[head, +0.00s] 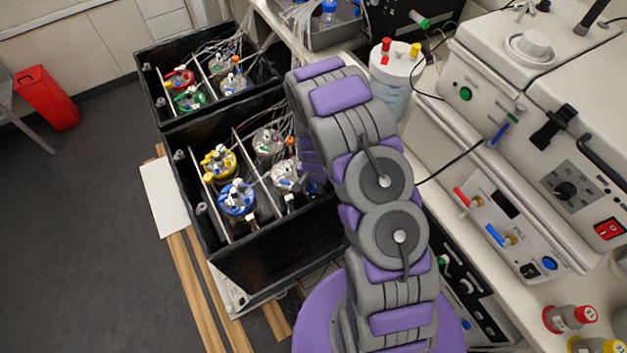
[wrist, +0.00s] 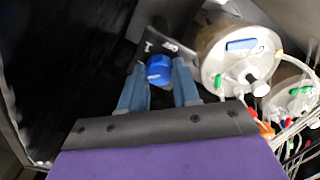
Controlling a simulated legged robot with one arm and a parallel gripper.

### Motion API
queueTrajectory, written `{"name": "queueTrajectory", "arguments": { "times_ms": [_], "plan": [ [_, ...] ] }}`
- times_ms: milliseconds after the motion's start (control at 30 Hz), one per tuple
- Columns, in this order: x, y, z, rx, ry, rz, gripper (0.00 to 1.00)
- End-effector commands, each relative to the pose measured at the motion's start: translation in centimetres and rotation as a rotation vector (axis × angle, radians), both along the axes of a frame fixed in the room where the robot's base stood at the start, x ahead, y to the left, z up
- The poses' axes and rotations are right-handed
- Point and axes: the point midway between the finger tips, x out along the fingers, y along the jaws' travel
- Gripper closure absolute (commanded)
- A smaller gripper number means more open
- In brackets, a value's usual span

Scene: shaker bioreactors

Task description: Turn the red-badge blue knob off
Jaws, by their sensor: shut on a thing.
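A blue knob (wrist: 158,67) shows in the wrist view, on a dark fitting with small white marks. My gripper (wrist: 161,78) has its two blue fingers on either side of this knob and is shut on it. I cannot make out a red badge on or beside the knob. In the head view my arm bends over and down to the right side of the near black box, and it hides the fingertips and the held knob.
The near black box (head: 275,240) holds several capped vessels, including a yellow-topped one (head: 219,162) and a blue-topped one (head: 237,198). In the wrist view a round vessel lid (wrist: 238,60) with tubing is close on the right. A bench with machines (head: 520,130) stands right.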

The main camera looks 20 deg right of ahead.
Motion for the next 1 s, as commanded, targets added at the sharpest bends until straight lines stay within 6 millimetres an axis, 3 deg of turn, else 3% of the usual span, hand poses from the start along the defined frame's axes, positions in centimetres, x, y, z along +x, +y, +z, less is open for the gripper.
{"name": "queueTrajectory", "arguments": {
  "times_ms": [1000],
  "plan": [
    [0.23,0.02,0.03,0.001,-0.004,-0.962,0.99]
  ]
}}
